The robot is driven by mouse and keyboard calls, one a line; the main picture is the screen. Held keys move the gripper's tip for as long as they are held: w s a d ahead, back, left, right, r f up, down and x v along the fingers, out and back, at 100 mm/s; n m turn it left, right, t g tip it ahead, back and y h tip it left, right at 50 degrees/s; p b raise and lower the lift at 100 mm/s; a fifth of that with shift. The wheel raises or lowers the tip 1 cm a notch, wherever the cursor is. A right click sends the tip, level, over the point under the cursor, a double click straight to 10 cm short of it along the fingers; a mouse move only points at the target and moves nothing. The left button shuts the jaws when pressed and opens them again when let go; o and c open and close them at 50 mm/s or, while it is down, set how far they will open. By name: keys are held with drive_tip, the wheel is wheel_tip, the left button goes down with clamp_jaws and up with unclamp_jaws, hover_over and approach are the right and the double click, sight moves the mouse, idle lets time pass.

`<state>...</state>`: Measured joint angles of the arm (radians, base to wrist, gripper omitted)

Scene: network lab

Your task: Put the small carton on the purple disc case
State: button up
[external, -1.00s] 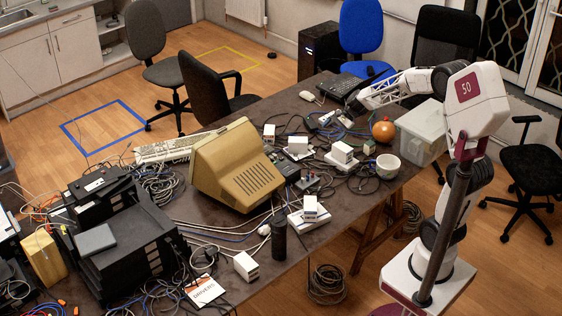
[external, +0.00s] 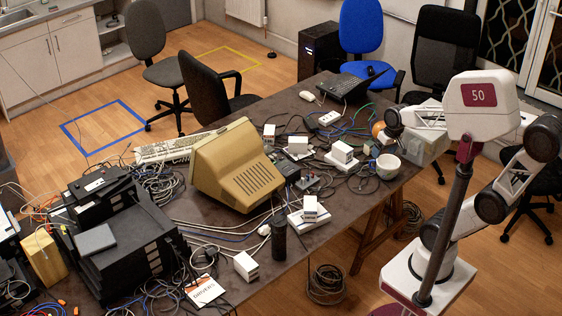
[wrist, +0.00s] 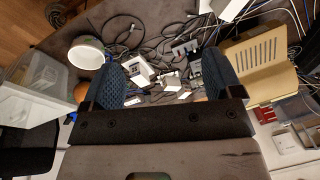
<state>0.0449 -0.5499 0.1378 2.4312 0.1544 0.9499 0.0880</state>
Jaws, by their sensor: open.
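My gripper (wrist: 164,82) is open and empty, its two blue-padded fingers wide apart above the cluttered table. In the external view my arm's end is at the table's far right, partly behind a white arm link. Several small white boxes with dark marks stand on the table, one near the bowl (external: 342,152) and one further left (external: 298,146). In the wrist view a white box (wrist: 138,70) shows between the fingers, below them. I cannot tell which box is the small carton. I cannot pick out a purple disc case in either view.
A white bowl (external: 388,166), an orange ball (external: 378,129) and a clear plastic bin (wrist: 38,72) are near my gripper. A beige monitor (external: 238,165) stands mid-table. Loose cables cover much of the tabletop. A black keypad device (external: 343,88) lies at the back.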

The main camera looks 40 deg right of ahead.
drive_tip(key=s, duration=0.1)
drive_tip(key=s+n+h, duration=0.1)
drive_tip(key=s, duration=0.1)
drive_tip(key=s+d+n, duration=0.1)
drive_tip(key=s, duration=0.1)
drive_tip(key=shift+s+f+h, duration=0.15)
drive_tip(key=shift+h, duration=0.15)
